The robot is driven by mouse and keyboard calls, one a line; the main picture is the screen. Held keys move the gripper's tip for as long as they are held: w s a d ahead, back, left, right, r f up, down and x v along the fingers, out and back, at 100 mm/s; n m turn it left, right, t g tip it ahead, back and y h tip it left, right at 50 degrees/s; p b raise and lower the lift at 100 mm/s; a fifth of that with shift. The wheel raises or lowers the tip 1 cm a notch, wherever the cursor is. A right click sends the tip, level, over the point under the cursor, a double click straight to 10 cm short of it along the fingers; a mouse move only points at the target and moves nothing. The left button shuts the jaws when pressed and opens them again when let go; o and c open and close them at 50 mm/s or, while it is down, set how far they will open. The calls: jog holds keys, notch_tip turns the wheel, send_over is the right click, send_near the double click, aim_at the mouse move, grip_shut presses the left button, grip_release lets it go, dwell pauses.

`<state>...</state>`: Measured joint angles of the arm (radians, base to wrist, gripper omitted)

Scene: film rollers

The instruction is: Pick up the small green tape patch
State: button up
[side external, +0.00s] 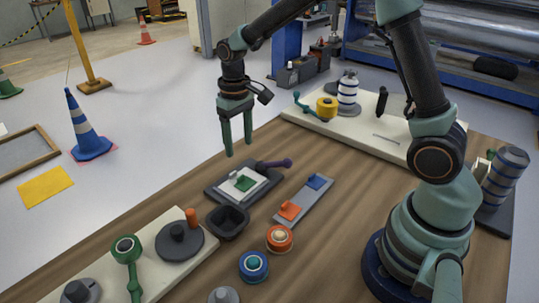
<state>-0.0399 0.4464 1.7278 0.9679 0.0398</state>
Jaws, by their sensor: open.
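The small green tape patch (244,183) lies on a white sheet on a dark flat plate (212,192) on the wooden table. A small raised green piece shows on the patch. My gripper (238,150) hangs in the air with its two green fingers pointing down. It is open and empty, above the far left side of the plate in the picture. The fingertips are apart from the patch. I cannot tell their exact height over it.
A grey strip (303,199) with orange and blue pieces lies to the right. A black bin (228,222), an orange roller (279,239) and a blue roller (254,266) stand nearer. A cream board (160,262) holds knobs at the front left.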

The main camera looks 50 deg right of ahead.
aim_at(241, 177)
notch_tip(241, 177, down, 10)
jog(key=shift+a+f, duration=0.1)
jog(key=shift+a, duration=0.05)
dwell(0.4)
jog(key=shift+s, duration=0.1)
grip_shut()
